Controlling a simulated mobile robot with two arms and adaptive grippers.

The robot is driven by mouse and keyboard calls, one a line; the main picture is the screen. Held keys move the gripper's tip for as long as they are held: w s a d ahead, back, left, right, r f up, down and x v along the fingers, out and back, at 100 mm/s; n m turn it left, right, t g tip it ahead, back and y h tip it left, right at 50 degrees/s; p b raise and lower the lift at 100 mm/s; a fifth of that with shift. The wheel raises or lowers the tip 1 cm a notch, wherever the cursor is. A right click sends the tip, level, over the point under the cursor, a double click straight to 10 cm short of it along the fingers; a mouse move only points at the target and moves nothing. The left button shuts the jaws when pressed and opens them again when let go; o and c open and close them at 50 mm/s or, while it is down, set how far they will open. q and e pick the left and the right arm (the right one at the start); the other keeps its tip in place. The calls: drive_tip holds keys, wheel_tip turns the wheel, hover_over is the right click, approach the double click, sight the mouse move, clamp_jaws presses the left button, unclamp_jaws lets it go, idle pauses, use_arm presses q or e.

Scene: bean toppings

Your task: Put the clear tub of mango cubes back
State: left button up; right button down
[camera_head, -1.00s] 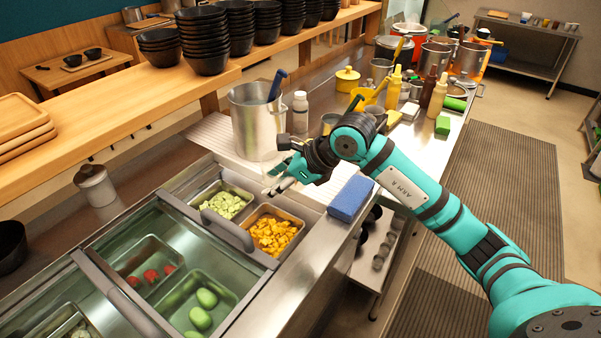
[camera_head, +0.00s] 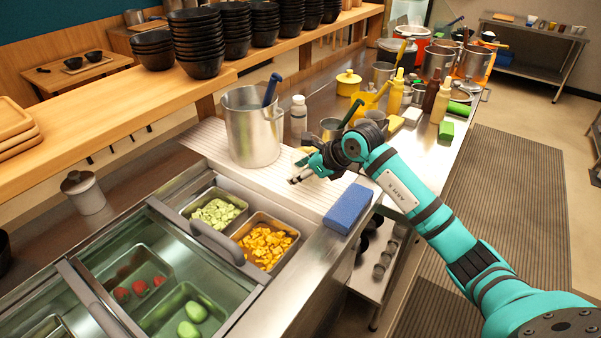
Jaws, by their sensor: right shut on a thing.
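The tub of mango cubes (camera_head: 265,244), filled with orange pieces, sits in the counter's well at the right end. Its rim is level with the counter, and the well's bar passes by its left side. My right gripper (camera_head: 296,179) is above the ribbed steel surface, behind the tub and to its upper right, apart from it. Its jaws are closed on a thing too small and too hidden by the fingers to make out. My left gripper is not in view.
A tub of pale green cubes (camera_head: 218,212) sits left of the mango tub. A blue sponge block (camera_head: 348,208) lies on the counter edge to the right. A tall steel pot (camera_head: 252,133) and a white bottle (camera_head: 298,117) stand behind. The ribbed steel surface (camera_head: 205,145) has free room.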

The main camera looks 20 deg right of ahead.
drive_tip(key=shift+w+d+p, duration=0.15)
drive_tip(key=shift+w+d, duration=0.1)
drive_tip(key=shift+w, duration=0.3)
drive_tip(key=shift+w+d+p, duration=0.15)
drive_tip(key=shift+w+d, duration=0.05)
drive_tip(key=shift+w, duration=0.3)
wheel_tip(320, 180, down, 3)
drive_tip(key=shift+s+r+p, duration=0.1)
drive_tip(key=shift+r+p, duration=0.05)
drive_tip(key=shift+p, duration=0.45)
drive_tip(key=shift+f, duration=0.5)
drive_tip(key=shift+f, duration=0.15)
drive_tip(key=c, duration=0.7)
unclamp_jaws()
drive_tip(key=shift+c, duration=0.2)
